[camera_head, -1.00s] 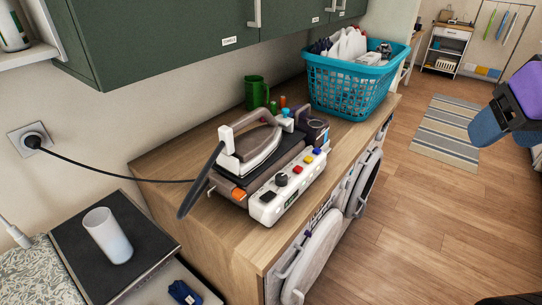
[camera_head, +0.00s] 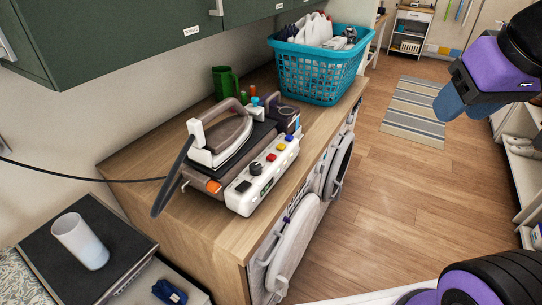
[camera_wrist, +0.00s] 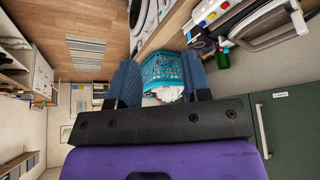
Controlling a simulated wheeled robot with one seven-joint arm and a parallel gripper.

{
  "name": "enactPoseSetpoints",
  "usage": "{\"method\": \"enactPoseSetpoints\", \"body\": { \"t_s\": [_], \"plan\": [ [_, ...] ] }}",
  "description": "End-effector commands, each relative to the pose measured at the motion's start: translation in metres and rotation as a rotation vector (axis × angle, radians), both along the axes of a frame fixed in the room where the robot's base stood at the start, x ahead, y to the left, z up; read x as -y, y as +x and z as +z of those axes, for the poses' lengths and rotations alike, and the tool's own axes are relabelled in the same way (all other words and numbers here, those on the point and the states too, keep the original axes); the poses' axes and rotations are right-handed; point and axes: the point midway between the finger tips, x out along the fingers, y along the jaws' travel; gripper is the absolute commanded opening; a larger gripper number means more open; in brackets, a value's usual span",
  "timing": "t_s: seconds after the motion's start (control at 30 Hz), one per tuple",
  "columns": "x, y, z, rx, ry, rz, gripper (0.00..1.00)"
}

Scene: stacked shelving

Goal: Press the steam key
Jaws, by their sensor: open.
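The steam iron (camera_head: 222,140) rests on its station (camera_head: 205,182) on the wooden counter. The white control panel (camera_head: 262,178) faces front, with a black knob (camera_head: 255,169), a red key (camera_head: 271,157), a yellow key (camera_head: 281,146), a blue key (camera_head: 289,138) and a small dark display. Any key labels are too small to read, so I cannot tell which is the steam key. My gripper (camera_head: 452,103), purple with blue fingers, is open and empty, well right of the panel over the floor. In the wrist view, the panel (camera_wrist: 208,14) is at the top, beyond the open fingers.
Green cabinets (camera_head: 120,35) hang above. A black cable runs left from the iron. Washing machines sit below the counter. The floor (camera_head: 390,190) at right is open.

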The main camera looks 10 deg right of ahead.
Motion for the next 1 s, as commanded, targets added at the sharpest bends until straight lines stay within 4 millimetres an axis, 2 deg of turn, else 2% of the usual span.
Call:
{"method": "enactPoseSetpoints", "body": {
  "t_s": [0.03, 0.17, 0.2, 1.0],
  "plan": [
    [0.0000, 0.0000, 0.0000, 0.000, 0.000, 0.000, 0.33],
    [0.0000, 0.0000, 0.0000, 0.000, 0.000, 0.000, 0.03],
    [0.0000, 0.0000, 0.0000, 0.000, 0.000, 0.000, 0.00],
    [0.0000, 0.0000, 0.0000, 0.000, 0.000, 0.000, 0.00]
  ]
}}
